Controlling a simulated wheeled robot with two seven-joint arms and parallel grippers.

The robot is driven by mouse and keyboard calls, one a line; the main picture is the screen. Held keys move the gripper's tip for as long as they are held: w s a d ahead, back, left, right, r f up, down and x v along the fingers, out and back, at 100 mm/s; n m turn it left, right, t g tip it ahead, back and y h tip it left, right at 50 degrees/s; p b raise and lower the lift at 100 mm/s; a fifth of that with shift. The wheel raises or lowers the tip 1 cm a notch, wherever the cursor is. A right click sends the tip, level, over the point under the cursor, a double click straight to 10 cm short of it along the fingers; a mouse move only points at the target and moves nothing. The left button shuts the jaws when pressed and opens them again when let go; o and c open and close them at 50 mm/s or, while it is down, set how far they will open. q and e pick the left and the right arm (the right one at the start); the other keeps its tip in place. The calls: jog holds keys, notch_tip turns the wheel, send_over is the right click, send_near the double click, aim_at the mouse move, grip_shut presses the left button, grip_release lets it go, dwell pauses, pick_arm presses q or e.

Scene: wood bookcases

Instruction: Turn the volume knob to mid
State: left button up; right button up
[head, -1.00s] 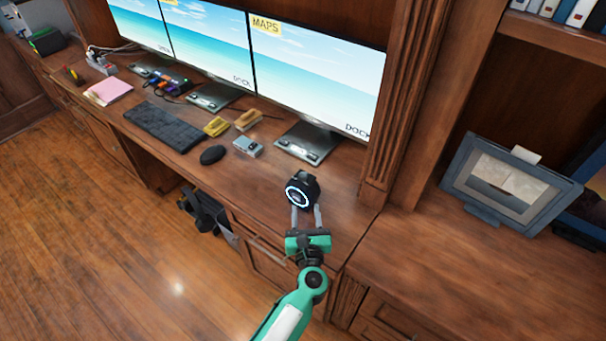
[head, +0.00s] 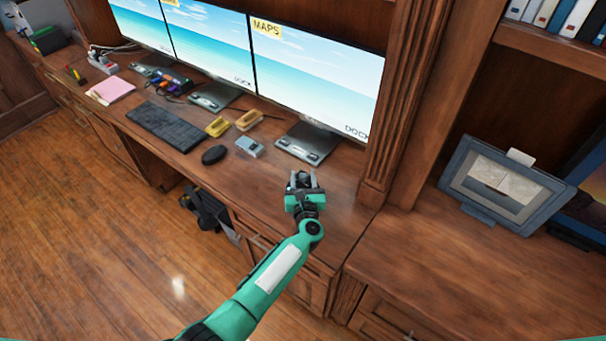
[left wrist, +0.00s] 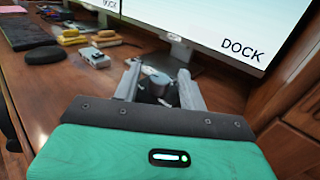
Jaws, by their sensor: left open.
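The black volume-knob device (head: 303,182) stands on the wooden desk (head: 340,190), near its front edge. In the head view my left gripper (head: 304,175) covers most of it, and its ring face is hidden. In the left wrist view a dark, rounded part of the device (left wrist: 156,86) shows between the two grey fingers of my left gripper (left wrist: 159,74). The fingers are apart, one on each side of it. I cannot tell whether they touch it. The knob's setting cannot be read. My right gripper is not in view.
Several monitors (head: 315,65) stand behind the device. A small grey box (head: 249,147), a mouse (head: 214,155) and a keyboard (head: 166,126) lie to the left. A wooden pillar (head: 405,110) rises to the right, with a picture frame (head: 503,190) beyond it.

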pick_arm(q)
jog(key=shift+w, duration=0.45)
